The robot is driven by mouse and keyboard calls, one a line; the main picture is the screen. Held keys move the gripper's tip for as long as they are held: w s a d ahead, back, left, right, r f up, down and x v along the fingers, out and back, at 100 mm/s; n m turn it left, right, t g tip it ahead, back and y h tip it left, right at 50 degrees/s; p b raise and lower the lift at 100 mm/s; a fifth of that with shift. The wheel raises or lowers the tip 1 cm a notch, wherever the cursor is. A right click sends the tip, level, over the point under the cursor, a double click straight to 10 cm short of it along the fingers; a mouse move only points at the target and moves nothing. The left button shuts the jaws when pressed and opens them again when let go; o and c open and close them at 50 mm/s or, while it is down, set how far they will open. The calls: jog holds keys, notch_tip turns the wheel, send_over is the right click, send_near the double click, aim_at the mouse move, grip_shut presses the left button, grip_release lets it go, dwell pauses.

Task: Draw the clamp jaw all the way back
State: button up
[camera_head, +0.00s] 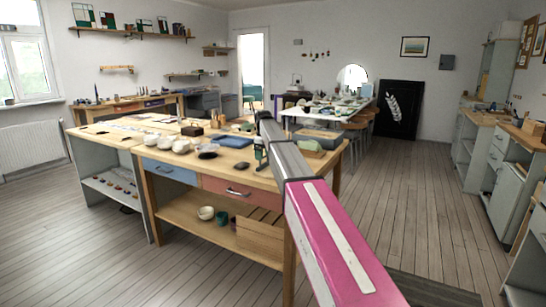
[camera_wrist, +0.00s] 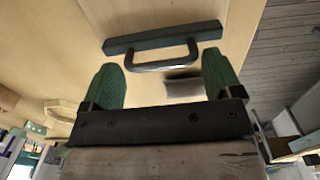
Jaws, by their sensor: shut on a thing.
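In the wrist view the clamp jaw (camera_wrist: 150,38) is a long dark green bar lying across pale wood. A dark U-shaped handle (camera_wrist: 163,67) stands out from it towards me. My gripper (camera_wrist: 160,60) has its two green fingers at the two ends of this handle, shut on it across its length. The jaw's ends show beyond the handle on both sides. In the head view my arm crosses in front of the workbench (camera_head: 225,166), and the jaw and handle cannot be made out there.
A small grey block (camera_wrist: 183,86) lies on the wood near the right finger. In the head view, white bowls (camera_head: 181,146) and a blue mat (camera_head: 230,141) lie on the bench. Stools (camera_head: 357,130) stand behind it. The floor (camera_head: 437,200) at right is clear.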

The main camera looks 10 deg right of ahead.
jog(key=shift+w+a, duration=0.15)
jog(key=shift+w, duration=0.05)
jog(key=o, duration=1.1)
jog(key=shift+a, duration=0.1)
jog(key=shift+r, duration=0.1)
notch_tip(320, 180, up, 11)
jog(key=shift+f, duration=0.2)
